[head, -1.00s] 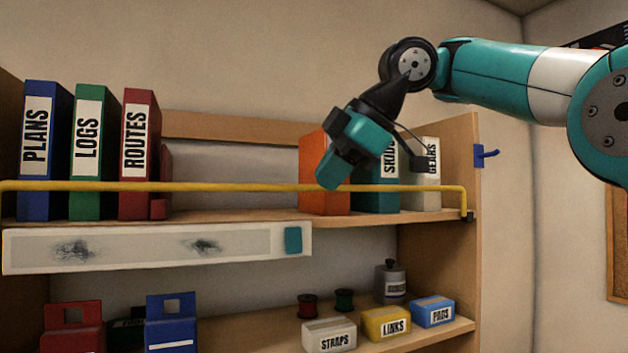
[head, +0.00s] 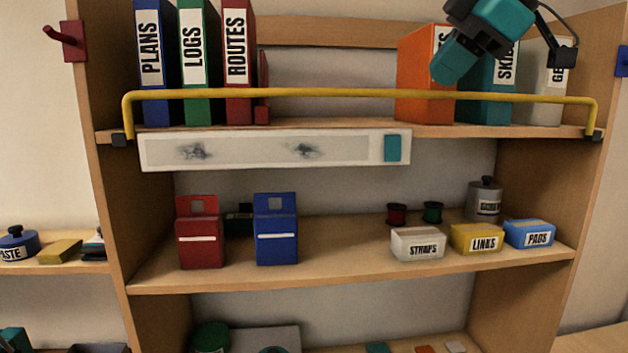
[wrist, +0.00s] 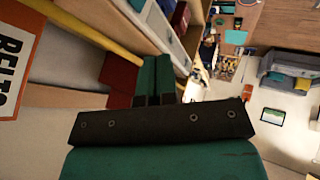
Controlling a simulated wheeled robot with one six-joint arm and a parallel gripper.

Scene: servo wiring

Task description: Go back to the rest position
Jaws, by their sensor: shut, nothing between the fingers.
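My gripper (head: 447,68) is at the top right of the head view, in front of the top shelf. It is shut and empty, its teal fingers together, tilted down and to the left. Behind it stand an orange binder (head: 425,80) and a teal binder (head: 484,101), both partly hidden by it. In the wrist view the shut teal fingers (wrist: 155,75) point away from the camera. I cannot tell whether they touch the yellow rail (head: 340,93) in front of the binders; they appear just above it.
The plans (head: 151,60), logs (head: 196,60) and routes (head: 237,60) binders stand at the left of the top shelf. A white strip (head: 250,150) hangs below it. The middle shelf (head: 340,265) holds several boxes. Red (head: 74,41) and blue (head: 622,62) hooks flank the unit.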

